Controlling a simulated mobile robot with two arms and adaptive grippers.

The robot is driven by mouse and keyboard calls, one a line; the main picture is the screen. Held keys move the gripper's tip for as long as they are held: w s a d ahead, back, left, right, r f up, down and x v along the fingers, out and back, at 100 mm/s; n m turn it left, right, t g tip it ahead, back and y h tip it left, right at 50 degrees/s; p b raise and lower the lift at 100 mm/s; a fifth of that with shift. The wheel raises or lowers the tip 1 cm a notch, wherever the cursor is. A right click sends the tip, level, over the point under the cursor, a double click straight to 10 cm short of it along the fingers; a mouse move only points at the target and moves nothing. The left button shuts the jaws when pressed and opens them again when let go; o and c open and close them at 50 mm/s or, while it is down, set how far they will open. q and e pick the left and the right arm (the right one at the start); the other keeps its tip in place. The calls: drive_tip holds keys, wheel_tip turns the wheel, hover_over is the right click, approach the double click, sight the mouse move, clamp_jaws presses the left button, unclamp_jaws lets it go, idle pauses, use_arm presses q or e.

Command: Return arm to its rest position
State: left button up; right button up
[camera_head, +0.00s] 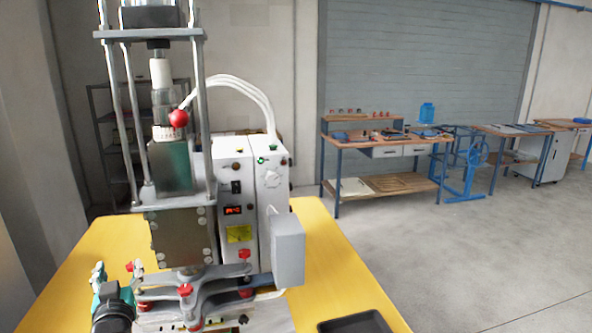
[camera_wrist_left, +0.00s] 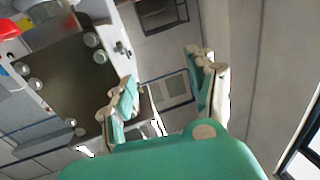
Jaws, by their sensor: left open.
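My left gripper (camera_head: 116,272) is at the lower left of the head view, beside the front left of the plastic welding machine (camera_head: 182,240). Its two fingers are apart with nothing visible between them. In the left wrist view the open gripper (camera_wrist_left: 168,82) has green and beige fingers, with the machine's dark bolted plate (camera_wrist_left: 62,75) to its left. I cannot tell whether the gripper touches the machine. My right gripper is not in view.
The machine stands on a yellow table (camera_head: 325,255) with red-knobbed clamps (camera_head: 186,291) low at its front. A dark tray (camera_head: 355,324) is at the table's front right. Workbenches (camera_head: 375,150) stand far back right. The grey floor (camera_head: 480,250) between is clear.

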use_arm(q)
drive_tip(key=s+d+f+m+g+h, duration=0.25)
drive_tip(key=s+d+f, duration=0.25)
drive_tip(key=s+f, duration=0.3)
drive_tip(key=s+d+f+m+g+h, duration=0.15)
drive_tip(key=s+d+f+g, duration=0.25)
drive_tip(key=s+f, duration=0.4)
drive_tip(key=s+d+f+m+g+h, duration=0.1)
drive_tip(key=s+d+f+g+h, duration=0.2)
drive_tip(key=s, duration=0.6)
drive_tip(key=s+d+f+m+g+h, duration=0.1)
drive_tip(key=s+d+f+m+g, duration=0.15)
drive_tip(key=s+d+f, duration=0.55)
drive_tip(key=s+a+f+g, duration=0.1)
drive_tip(key=s+f, duration=0.1)
drive_tip(key=f, duration=1)
drive_tip(key=s+a+f+g, duration=0.1)
drive_tip(key=s+a+f, duration=0.1)
drive_tip(key=f, duration=1)
drive_tip(key=s+a+f+g, duration=0.1)
drive_tip(key=s+a+f, duration=0.1)
drive_tip(key=s+f, duration=1.4)
drive_tip(key=shift+s+a+f+b, duration=0.2)
drive_tip(key=shift+a+f+b, duration=0.2)
drive_tip(key=shift+f, duration=0.1)
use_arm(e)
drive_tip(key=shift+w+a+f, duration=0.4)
